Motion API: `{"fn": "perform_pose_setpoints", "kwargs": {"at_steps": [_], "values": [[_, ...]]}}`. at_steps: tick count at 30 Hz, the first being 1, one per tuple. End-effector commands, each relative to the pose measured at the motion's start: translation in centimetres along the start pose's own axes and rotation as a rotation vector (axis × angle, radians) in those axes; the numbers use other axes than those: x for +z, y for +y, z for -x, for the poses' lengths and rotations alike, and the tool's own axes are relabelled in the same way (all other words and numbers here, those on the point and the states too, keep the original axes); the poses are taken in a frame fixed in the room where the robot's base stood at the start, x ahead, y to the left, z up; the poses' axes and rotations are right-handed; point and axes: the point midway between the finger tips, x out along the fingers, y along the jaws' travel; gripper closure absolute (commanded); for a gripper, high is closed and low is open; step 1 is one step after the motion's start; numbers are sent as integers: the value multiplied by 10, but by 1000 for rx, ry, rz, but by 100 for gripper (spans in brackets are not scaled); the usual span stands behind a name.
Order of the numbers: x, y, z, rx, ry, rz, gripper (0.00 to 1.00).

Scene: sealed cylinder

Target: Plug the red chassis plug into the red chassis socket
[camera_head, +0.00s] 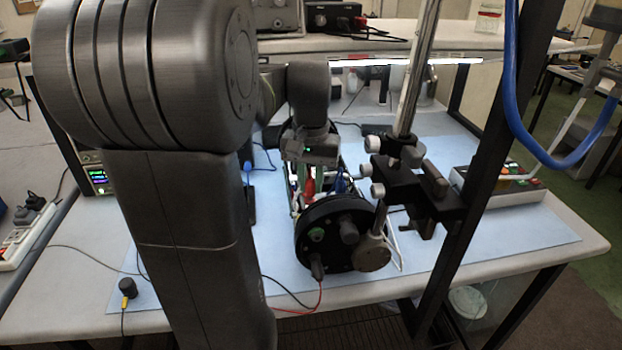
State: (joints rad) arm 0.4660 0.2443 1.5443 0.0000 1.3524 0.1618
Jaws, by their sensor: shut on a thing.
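My gripper (310,150) is above the open frame of the cylinder, behind its black round end plate (325,222). A small red piece, the red chassis plug (309,187), shows directly below the gripper, and the gripper is shut on it. The fingertips are too small and shaded to show clearly. I cannot make out the red chassis socket; the end plate and the parts in the frame hide that area. I cannot tell whether the plug touches anything below it. A blue piece (342,182) stands to the right of the red plug inside the frame.
A metal post with a black clamp (415,190) stands close to the right of the cylinder.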

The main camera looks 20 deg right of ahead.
Motion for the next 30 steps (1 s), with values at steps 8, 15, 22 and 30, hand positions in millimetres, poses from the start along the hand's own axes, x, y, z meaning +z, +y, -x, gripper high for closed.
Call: {"fn": "perform_pose_setpoints", "kwargs": {"at_steps": [8, 15, 22, 30], "values": [[0, 0, 0, 0, 0, 0, 100], [0, 0, -2, 0, -1, 0, 100], [0, 0, -7, 0, -1, 0, 100], [0, 0, -12, 0, -2, 0, 100]]}}
